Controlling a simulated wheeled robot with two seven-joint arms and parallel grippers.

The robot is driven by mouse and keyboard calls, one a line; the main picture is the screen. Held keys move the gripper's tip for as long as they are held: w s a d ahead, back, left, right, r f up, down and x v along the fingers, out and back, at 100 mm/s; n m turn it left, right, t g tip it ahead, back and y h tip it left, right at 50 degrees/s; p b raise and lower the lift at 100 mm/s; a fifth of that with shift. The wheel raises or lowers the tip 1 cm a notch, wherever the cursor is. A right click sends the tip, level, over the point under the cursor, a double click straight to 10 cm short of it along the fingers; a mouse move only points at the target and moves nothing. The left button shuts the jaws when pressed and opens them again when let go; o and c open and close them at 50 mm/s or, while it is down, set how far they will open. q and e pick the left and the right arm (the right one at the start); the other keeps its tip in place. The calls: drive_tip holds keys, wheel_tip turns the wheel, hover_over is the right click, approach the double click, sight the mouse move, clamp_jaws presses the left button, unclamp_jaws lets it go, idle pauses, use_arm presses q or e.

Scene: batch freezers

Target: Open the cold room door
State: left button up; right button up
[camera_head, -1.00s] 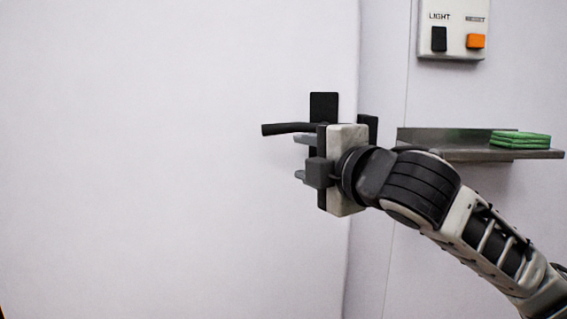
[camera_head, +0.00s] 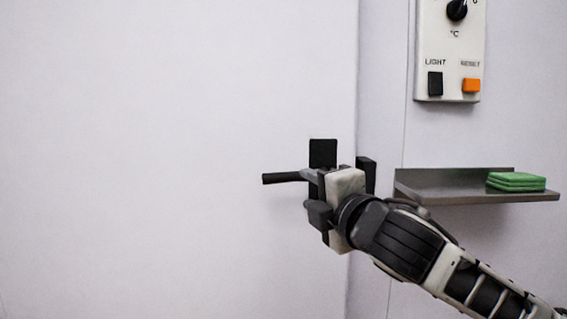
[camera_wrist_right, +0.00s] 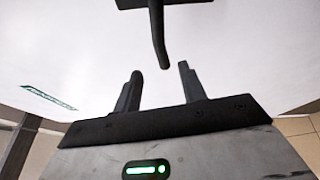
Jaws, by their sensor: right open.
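The cold room door (camera_head: 170,150) is a large white panel filling the left and middle of the head view; it looks shut against its frame. Its black lever handle (camera_head: 283,178) sticks out to the left from a black plate (camera_head: 323,152). My right gripper (camera_head: 309,190) is at the handle, tilted, with its fingers pointing left. In the right wrist view the lever (camera_wrist_right: 158,38) points towards my open right gripper (camera_wrist_right: 160,75), its free end near the gap between the fingertips. I cannot tell whether they touch. My left gripper is not in view.
Right of the door, a control panel (camera_head: 449,50) with a knob, a black light switch and an orange button hangs on the wall. Below it a metal shelf (camera_head: 450,193) holds green folded cloths or pads (camera_head: 516,181). The door's left area is clear.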

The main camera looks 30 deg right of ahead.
sight(283, 175)
drive_tip(key=w, duration=0.3)
drive_tip(key=w+d+p, duration=0.1)
drive_tip(key=w, duration=0.3)
drive_tip(key=w+p, duration=0.1)
drive_tip(key=w, duration=0.2)
drive_tip(key=shift+w+d+r, duration=0.2)
drive_tip(key=shift+w+d, duration=0.05)
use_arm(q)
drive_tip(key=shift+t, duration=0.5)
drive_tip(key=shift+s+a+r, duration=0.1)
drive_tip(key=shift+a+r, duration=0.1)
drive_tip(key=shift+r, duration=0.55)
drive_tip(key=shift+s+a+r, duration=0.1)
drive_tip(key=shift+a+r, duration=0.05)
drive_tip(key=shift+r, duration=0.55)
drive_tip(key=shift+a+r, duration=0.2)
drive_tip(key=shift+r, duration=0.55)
use_arm(e)
drive_tip(key=shift+w+d, duration=0.1)
drive_tip(key=shift+w, duration=0.6)
clamp_jaws()
